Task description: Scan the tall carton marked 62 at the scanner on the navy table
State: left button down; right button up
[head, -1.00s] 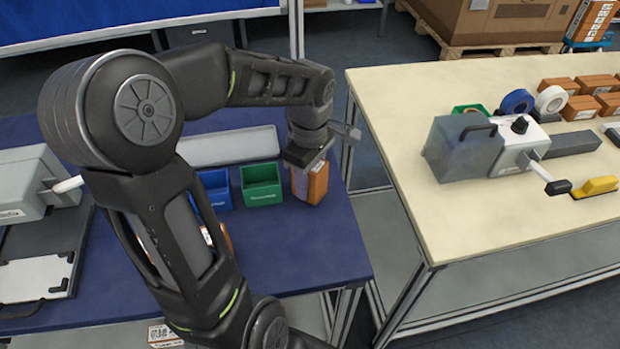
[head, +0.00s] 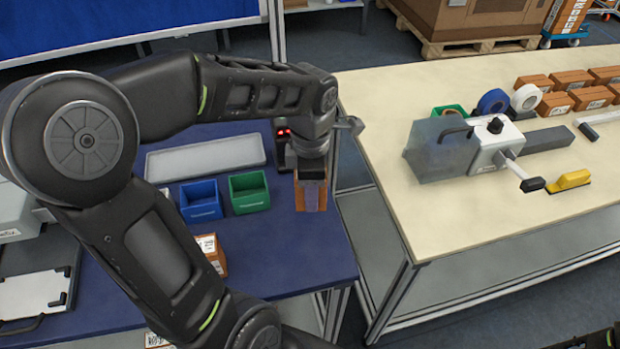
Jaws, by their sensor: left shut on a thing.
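My left gripper (head: 313,178) points down and is shut on a tall brown carton (head: 302,198). It holds the carton above the right end of the navy table (head: 290,262). A greyish-purple face of the carton shows toward me; I cannot read a number on it. The black scanner (head: 283,140), with red lights lit, stands just behind and left of the gripper and is partly hidden by it. I cannot tell whether the carton touches the table. My right gripper is not recognisable; only a dark part shows at the bottom right corner.
A blue bin (head: 201,203) and a green bin (head: 249,194) stand left of the carton. A grey tray (head: 205,158) lies behind them. Another labelled carton (head: 212,252) is partly behind my left arm. A cream table (head: 450,225) with equipment stands right, across a gap.

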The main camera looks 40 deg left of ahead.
pick_arm(q)
jog(key=n, duration=0.2)
jog(key=shift+s+f+n, duration=0.15)
jog(key=shift+s+n, duration=0.05)
jog(key=shift+n, duration=0.2)
jog(key=shift+w+a+f+b, duration=0.4)
jog(key=shift+a+f, duration=0.1)
jog(key=shift+f, duration=0.2)
jog(key=shift+w+a+f+b, duration=0.4)
jog(key=shift+a+f, duration=0.1)
jog(key=shift+f, duration=0.15)
jog(key=shift+w+a+f+b, duration=0.4)
jog(key=shift+a+f, duration=0.1)
jog(key=shift+f, duration=0.2)
jog(key=shift+w+a+f, duration=0.35)
jog(key=shift+a+f, duration=0.1)
jog(key=shift+a, duration=0.05)
